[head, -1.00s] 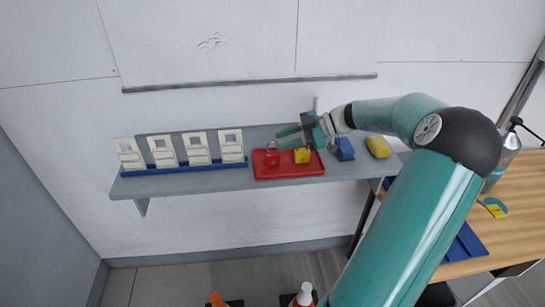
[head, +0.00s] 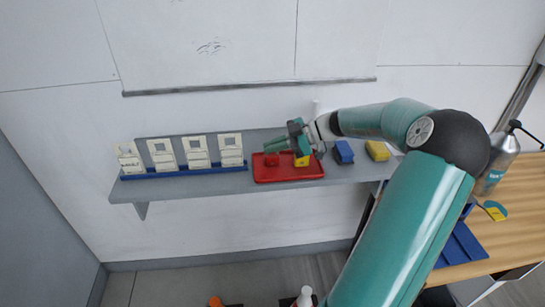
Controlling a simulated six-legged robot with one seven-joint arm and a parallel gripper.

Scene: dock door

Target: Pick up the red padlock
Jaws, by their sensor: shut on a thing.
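The red padlock (head: 272,160) stands on the left part of the red tray (head: 287,178) on the grey wall shelf. My gripper (head: 273,146) reaches over the tray from the right, and its green fingers are shut on the upper part of the red padlock. The fingers hide its shackle. The padlock's body still appears to be at the tray; I cannot tell if it touches the tray floor. A yellow padlock (head: 302,160) stands just right of it in the same tray, partly under my gripper.
Several white cards (head: 198,151) stand in a blue rack on the shelf's left. A blue block (head: 343,152) and a yellow block (head: 377,150) lie right of the tray. A wooden bench (head: 515,200) with a grey bottle (head: 497,160) is at right.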

